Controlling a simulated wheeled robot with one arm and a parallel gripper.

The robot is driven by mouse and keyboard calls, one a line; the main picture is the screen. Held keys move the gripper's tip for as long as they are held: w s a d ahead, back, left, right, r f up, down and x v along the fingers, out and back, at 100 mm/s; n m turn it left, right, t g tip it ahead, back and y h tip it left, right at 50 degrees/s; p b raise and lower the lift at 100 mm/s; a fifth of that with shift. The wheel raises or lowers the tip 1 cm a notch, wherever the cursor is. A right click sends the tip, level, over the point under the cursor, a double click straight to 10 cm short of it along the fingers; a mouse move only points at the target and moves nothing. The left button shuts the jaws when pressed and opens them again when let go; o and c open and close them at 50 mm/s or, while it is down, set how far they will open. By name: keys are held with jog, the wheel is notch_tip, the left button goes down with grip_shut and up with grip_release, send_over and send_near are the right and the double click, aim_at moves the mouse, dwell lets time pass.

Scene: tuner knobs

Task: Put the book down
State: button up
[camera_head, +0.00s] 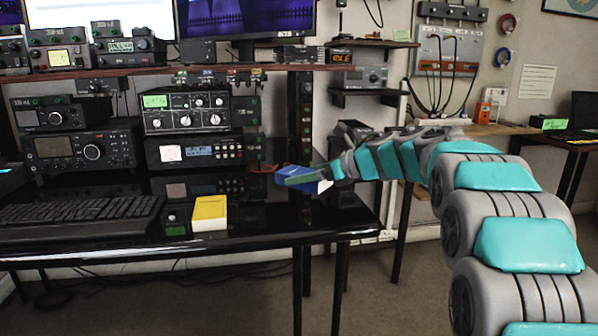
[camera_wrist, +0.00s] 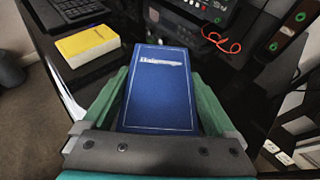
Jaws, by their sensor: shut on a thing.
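A blue book (camera_wrist: 158,92) with a pale title line is held between the two green fingers of my gripper (camera_wrist: 157,105). In the head view, my gripper (camera_head: 303,178) is at the right end of the glossy black desk (camera_head: 275,222), and part of the blue book (camera_head: 318,186) shows beside the fingers. The gripper is shut on the book. Whether the book touches the desk top is not clear.
A yellow book (camera_head: 209,213) lies on the desk to the left of my gripper. A black keyboard (camera_head: 80,215) is farther left. Radio units (camera_head: 200,152) stand at the back. A red cable (camera_wrist: 221,43) lies beyond the book.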

aim_at(304, 209)
jog(key=shift+a+f+b, duration=0.15)
jog(key=shift+f+b, duration=0.6)
jog(key=shift+f, duration=2.05)
jog(key=shift+f+b, duration=0.6)
jog(key=shift+b, duration=0.15)
jog(key=o, duration=1.2)
